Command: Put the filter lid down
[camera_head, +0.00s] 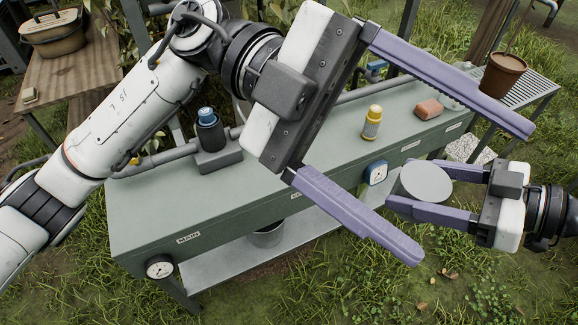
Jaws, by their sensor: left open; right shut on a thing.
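The filter lid, a flat round grey disc (426,182), is in my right gripper (412,187), which comes in from the right and is shut on it. The lid is in front of the green bench's (260,205) front edge at the right, apart from the bench top as far as I can tell. My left gripper (474,194) is large in the foreground, with its two purple fingers wide open and nothing between them that it grips. Its body hides part of the bench top. A dark cylinder with a blue cap (207,117) stands upright in a grey block on the bench.
A yellow bottle (372,123) and a reddish-brown block (429,109) stand on the bench towards the right. Gauges (159,266) are on its front. A grey pipe (165,157) runs along the back. A brown pot (503,76) stands on a slatted table at right. The bench's left top is clear.

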